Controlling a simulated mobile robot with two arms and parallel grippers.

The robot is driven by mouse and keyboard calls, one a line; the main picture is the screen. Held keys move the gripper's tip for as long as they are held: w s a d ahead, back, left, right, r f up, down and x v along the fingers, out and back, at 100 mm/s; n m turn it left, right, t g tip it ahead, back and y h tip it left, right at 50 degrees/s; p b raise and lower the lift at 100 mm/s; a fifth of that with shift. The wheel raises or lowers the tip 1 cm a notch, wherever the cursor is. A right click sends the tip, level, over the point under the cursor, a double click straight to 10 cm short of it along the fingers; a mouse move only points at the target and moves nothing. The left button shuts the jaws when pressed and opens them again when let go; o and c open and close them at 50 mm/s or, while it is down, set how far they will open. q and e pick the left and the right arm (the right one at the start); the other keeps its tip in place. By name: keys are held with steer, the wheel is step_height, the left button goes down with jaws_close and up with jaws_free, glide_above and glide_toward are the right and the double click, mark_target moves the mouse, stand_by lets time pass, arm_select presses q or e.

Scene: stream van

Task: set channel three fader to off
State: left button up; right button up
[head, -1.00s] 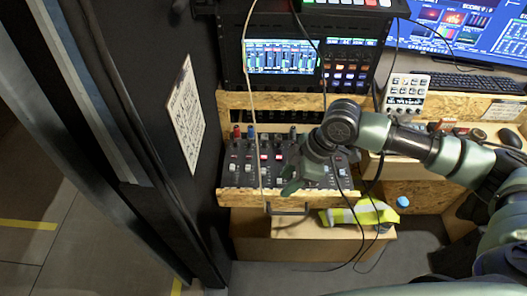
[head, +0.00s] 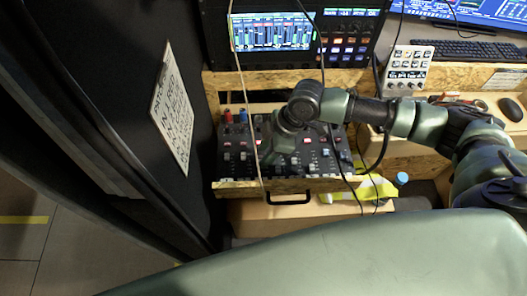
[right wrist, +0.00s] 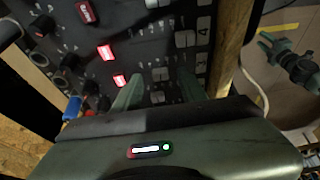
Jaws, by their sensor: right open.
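The mixer (head: 232,160) is a black panel with knobs, red-lit buttons and pale fader caps. My right gripper (head: 272,158) is over its middle, pointing down. In the right wrist view its two open fingers (right wrist: 160,90) straddle the fader area. Two pale caps lie between or just above the fingers. The upper one (right wrist: 160,73) is likely the channel three fader, but its label is not clear. A "4" label (right wrist: 203,28) is readable higher up. I cannot tell whether the fingers touch a cap. A green and dark part (right wrist: 290,62) at right may be my left gripper.
A wooden edge with a black handle (head: 290,198) runs along the mixer's front. Loose cables (head: 345,170) hang across it. A black rack with screens (head: 272,33) stands behind. A grey button pad (head: 407,68) is at right. A black wall panel (head: 150,60) closes the left.

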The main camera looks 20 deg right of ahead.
steer(key=shift+a+f, duration=0.15)
steer(key=shift+f, duration=0.2)
jaws_close()
stand_by(1.2)
